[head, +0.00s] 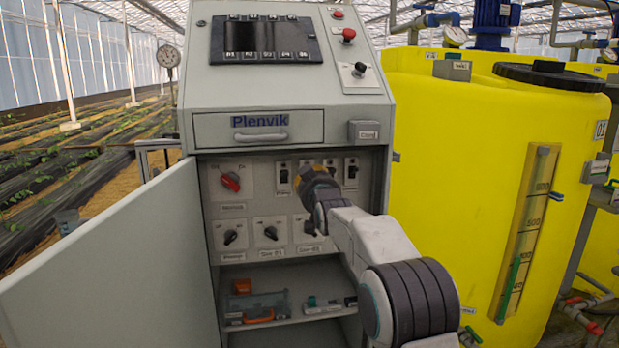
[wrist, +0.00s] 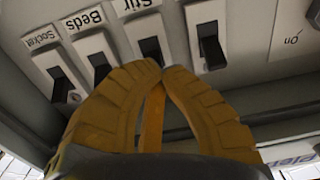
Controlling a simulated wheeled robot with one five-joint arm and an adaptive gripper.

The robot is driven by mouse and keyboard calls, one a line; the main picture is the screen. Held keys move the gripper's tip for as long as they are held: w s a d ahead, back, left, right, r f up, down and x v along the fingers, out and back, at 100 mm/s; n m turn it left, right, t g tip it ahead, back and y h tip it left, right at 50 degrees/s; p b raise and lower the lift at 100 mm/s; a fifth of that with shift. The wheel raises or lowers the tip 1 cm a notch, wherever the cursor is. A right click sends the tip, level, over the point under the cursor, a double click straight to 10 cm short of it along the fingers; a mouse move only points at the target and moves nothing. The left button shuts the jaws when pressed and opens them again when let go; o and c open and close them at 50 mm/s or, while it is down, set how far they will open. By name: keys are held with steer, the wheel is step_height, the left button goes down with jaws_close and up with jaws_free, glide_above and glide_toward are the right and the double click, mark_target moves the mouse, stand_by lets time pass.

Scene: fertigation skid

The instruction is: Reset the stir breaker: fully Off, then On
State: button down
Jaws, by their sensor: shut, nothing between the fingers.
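The stir breaker (wrist: 150,48) has a black lever on a white plate, and its "Stir" label shows upside down in the wrist view. My gripper (wrist: 155,75) is shut and empty. Its yellow fingertips are right by the stir lever and overlap its end; I cannot tell whether they touch. I cannot tell whether the lever is at On or Off. In the head view my gripper (head: 303,174) is in front of the breaker row and hides much of the stir breaker.
The Beds breaker (wrist: 100,67) and the Socket breaker (wrist: 62,86) are on one side, another breaker (wrist: 210,47) on the other. Rotary knobs (head: 230,182) are nearby. The open cabinet door (head: 110,260) stands at left, a yellow tank (head: 450,180) at right.

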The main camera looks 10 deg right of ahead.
steer(key=shift+d+r, duration=0.1)
steer(key=shift+d, duration=0.2)
steer(key=shift+r+p, duration=0.15)
steer(key=shift+p, duration=0.5)
steer(key=c, duration=2)
jaws_free()
steer(key=shift+g, duration=0.3)
steer(key=shift+o, duration=0.9)
steer(key=shift+d+f, duration=0.2)
steer(key=o, duration=0.6)
steer(key=shift+w+a, duration=0.1)
steer(key=shift+o, duration=0.2)
steer(key=shift+a, duration=0.1)
steer(key=s, duration=1.2)
steer(key=shift+r, duration=0.25)
